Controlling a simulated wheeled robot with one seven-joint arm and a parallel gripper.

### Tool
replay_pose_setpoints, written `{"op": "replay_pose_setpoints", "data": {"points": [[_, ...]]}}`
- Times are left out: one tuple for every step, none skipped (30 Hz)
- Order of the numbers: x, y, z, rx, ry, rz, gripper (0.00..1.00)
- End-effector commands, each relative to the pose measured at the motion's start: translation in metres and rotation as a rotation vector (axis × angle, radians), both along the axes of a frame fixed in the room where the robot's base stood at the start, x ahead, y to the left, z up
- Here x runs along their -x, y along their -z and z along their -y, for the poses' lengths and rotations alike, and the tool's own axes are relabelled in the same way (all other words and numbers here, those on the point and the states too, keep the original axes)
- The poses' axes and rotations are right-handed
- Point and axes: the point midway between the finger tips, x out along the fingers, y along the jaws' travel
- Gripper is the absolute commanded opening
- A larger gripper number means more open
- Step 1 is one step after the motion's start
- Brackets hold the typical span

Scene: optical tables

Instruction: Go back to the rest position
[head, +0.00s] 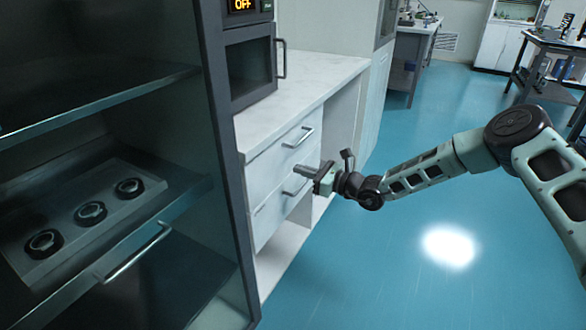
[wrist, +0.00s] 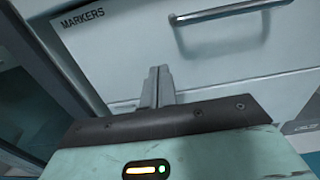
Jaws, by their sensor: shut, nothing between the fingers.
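My gripper (head: 303,171) is at the end of my arm, which reaches in from the right in the head view. It is in front of the white drawer unit and points left toward the drawer fronts. In the wrist view my gripper (wrist: 157,75) has its two fingers together, with nothing between them. Behind the fingers is a drawer front (wrist: 130,50) labelled MARKERS, with a metal handle (wrist: 230,12). The drawers look closed. I cannot tell from these views whether the fingertips touch the drawer front.
A dark cabinet with shelves (head: 110,95) stands close on the left, holding a tray (head: 120,212) with three round dark rings. A white counter (head: 305,85) carries a dark oven-like device (head: 250,65) showing OFF. Blue floor (head: 350,260) is clear below my arm. Tables stand farther back.

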Motion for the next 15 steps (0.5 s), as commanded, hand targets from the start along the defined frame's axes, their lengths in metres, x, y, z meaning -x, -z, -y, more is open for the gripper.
{"op": "replay_pose_setpoints", "data": {"points": [[0.006,-0.001,0.011,0.000,0.003,-0.001,0.00],[0.010,0.000,0.016,0.002,0.002,-0.001,0.00],[0.014,0.000,0.024,0.001,0.003,-0.002,0.00],[0.018,0.000,0.028,0.001,0.003,-0.003,0.00],[0.021,0.000,0.033,0.001,0.003,-0.003,0.00],[0.025,0.000,0.040,0.000,0.002,-0.001,0.00],[0.028,0.000,0.044,0.001,0.002,-0.001,0.00],[0.031,0.000,0.048,0.000,0.002,-0.001,0.00],[0.035,0.000,0.053,0.001,0.002,-0.001,0.00],[0.037,0.000,0.056,0.002,0.002,0.000,0.00],[0.039,0.001,0.059,0.002,0.001,0.000,0.00],[0.041,0.001,0.062,0.002,0.001,0.000,0.00],[0.042,0.001,0.064,0.003,0.000,0.001,0.00],[0.043,0.001,0.066,0.003,0.000,0.001,0.00],[0.045,0.001,0.067,0.003,0.000,0.001,0.00]]}}
